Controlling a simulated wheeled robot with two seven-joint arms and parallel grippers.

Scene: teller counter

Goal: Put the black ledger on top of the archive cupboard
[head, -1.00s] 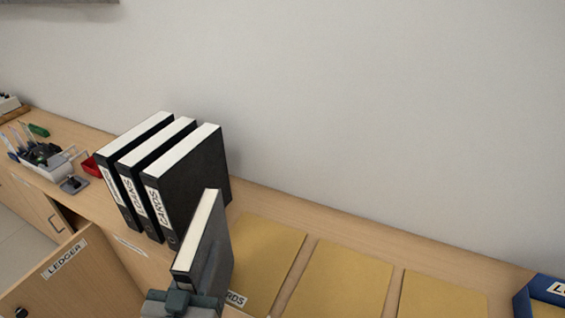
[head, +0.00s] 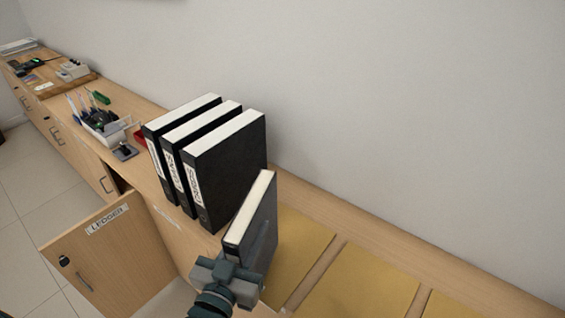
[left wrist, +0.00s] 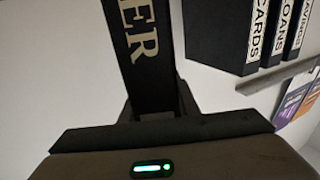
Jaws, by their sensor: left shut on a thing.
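The black ledger (head: 254,226) stands upright in front of the row of binders, its pale page edge facing up. My left gripper (head: 230,272) is shut on the ledger's near, lower part. In the left wrist view the ledger's spine (left wrist: 140,50) shows the letters "ER" between my jaws. The archive cupboard (head: 185,232) appears to be the wooden unit under the binders, with its door (head: 108,255) marked LEDGER swung open. Whether the ledger touches the wooden top is hidden. My right gripper is not in view.
Three black binders (head: 228,172) stand close together on the top; their labels show in the left wrist view (left wrist: 258,35). Tan folders (head: 372,280) lie to the right. A pen holder (head: 104,127) and a red item (head: 140,138) sit to the left.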

